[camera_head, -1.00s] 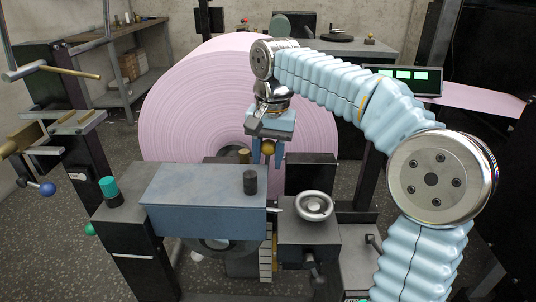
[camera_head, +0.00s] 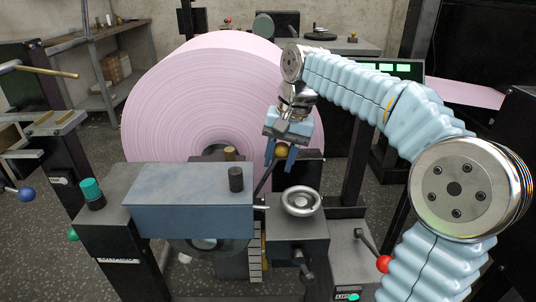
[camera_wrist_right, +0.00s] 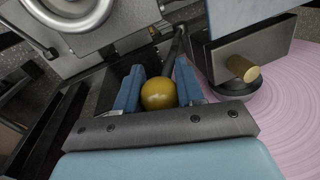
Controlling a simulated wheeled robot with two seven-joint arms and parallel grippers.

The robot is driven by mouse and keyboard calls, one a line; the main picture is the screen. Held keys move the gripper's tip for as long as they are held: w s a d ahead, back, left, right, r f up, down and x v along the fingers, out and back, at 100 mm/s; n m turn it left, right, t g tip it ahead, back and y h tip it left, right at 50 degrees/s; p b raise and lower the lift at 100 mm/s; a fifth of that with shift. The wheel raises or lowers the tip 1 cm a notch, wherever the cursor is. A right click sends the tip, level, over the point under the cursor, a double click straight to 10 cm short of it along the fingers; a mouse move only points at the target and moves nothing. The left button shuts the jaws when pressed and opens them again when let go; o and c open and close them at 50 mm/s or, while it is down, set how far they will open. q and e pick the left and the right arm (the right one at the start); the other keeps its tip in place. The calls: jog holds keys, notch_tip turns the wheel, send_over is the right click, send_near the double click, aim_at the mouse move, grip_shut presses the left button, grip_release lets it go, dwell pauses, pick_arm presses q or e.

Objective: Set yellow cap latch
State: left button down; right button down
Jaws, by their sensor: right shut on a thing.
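A yellow ball knob (camera_head: 281,151) caps a thin dark lever (camera_head: 264,182) rising behind the blue-grey box; the lever leans to the right. My right gripper (camera_head: 280,158) points down and is shut around the knob. In the right wrist view, the knob (camera_wrist_right: 158,94) sits between the two blue fingers (camera_wrist_right: 158,80), with the dark lever (camera_wrist_right: 174,52) running away beyond it. The lever's lower end is hidden behind the machine. My left gripper is not in view.
The blue-grey box (camera_head: 190,205) with a black knob (camera_head: 236,179) stands in front. A brass knob (camera_head: 230,153) is left of my gripper, a silver handwheel (camera_head: 301,201) below right. A large pink roll (camera_head: 175,110) stands behind. A red ball knob (camera_head: 383,264) is lower right.

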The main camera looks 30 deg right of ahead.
jog(key=shift+s+d+f, duration=0.65)
jog(key=shift+d+f, duration=0.15)
jog(key=shift+d, duration=0.1)
jog(key=c, duration=0.7)
grip_release()
jog(key=shift+w+f, duration=0.1)
jog(key=shift+r, duration=0.2)
jog(key=p+v, duration=0.2)
jog(key=v, duration=0.9)
jog(key=shift+r+p, duration=0.35)
jog(key=shift+r, duration=0.05)
